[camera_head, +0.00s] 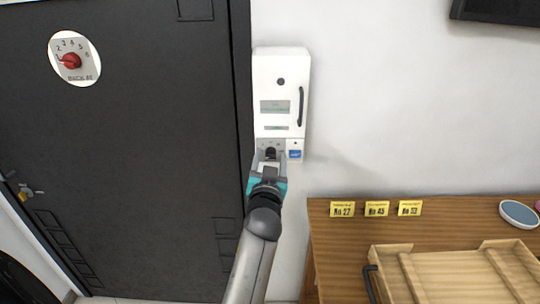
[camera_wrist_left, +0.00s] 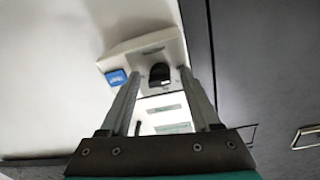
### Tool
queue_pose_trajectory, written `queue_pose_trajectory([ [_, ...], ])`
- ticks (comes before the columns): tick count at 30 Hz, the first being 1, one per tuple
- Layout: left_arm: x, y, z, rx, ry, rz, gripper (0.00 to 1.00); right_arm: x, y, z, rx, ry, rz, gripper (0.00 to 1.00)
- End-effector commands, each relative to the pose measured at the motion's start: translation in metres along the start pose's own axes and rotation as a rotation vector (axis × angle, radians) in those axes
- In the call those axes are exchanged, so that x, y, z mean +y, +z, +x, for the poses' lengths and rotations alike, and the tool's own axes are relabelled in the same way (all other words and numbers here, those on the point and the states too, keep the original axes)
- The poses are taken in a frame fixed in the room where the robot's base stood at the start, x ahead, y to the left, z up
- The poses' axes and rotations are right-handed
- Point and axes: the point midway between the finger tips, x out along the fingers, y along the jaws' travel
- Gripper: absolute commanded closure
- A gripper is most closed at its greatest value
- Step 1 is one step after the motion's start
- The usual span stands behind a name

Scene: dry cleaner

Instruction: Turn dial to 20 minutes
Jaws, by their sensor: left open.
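The white wall unit (camera_head: 281,95) hangs beside the dark door. Its black dial (camera_head: 270,152) is on the lower panel, left of a small blue label (camera_head: 295,154). The left wrist view shows the dial (camera_wrist_left: 160,75) from below, with its pointer side and scale marks too small to read. My left gripper (camera_head: 268,160) is at the dial from below. Its two fingers are apart, one on each side of the dial in the left wrist view; I cannot tell whether they touch it. My right gripper is not in view.
A wooden table (camera_head: 325,250) stands to the lower right with yellow number cards (camera_head: 376,209), a wooden tray (camera_head: 455,250) and a blue round dish (camera_head: 519,213). The dark door (camera_head: 140,150) is at the left, bearing a red knob on a round sign (camera_head: 72,60).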

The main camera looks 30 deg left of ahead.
Motion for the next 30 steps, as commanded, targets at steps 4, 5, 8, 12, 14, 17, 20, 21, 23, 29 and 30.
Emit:
queue_pose_trajectory([
  [4, 0.0001, 0.0000, -0.0002, 0.000, 0.000, 0.000, 0.36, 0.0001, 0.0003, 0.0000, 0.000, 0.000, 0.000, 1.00],
  [5, 0.0001, 0.0000, -0.0002, 0.000, 0.000, 0.000, 0.36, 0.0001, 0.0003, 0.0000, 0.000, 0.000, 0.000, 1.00],
  [8, 0.0000, 0.0000, -0.0001, 0.000, 0.000, 0.000, 0.41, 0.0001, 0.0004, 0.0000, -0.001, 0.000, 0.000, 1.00],
  [12, 0.0000, -0.0001, -0.0001, 0.000, 0.000, 0.000, 0.57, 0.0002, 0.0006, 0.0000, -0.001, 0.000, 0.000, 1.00],
  [14, -0.0001, -0.0001, 0.0000, 0.000, 0.000, 0.000, 0.64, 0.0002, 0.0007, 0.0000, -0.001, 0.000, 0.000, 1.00],
  [17, -0.0002, -0.0001, 0.0000, 0.000, 0.000, 0.000, 0.75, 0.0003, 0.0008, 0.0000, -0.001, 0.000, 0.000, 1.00],
  [20, -0.0003, -0.0002, 0.0001, 0.000, -0.001, 0.000, 0.86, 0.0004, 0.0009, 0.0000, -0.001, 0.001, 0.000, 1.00],
  [21, -0.0003, -0.0002, 0.0001, 0.000, -0.001, 0.000, 0.91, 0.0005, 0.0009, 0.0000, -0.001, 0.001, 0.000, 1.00],
  [23, -0.0004, -0.0003, 0.0001, 0.000, -0.001, 0.000, 0.97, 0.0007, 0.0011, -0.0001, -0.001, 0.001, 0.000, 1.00],
  [29, -0.0006, -0.0004, 0.0002, 0.001, -0.001, 0.000, 1.00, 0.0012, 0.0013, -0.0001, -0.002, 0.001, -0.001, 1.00],
  [30, -0.0007, -0.0005, 0.0002, 0.001, -0.001, 0.000, 1.00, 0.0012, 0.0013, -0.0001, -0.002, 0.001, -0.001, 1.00],
])
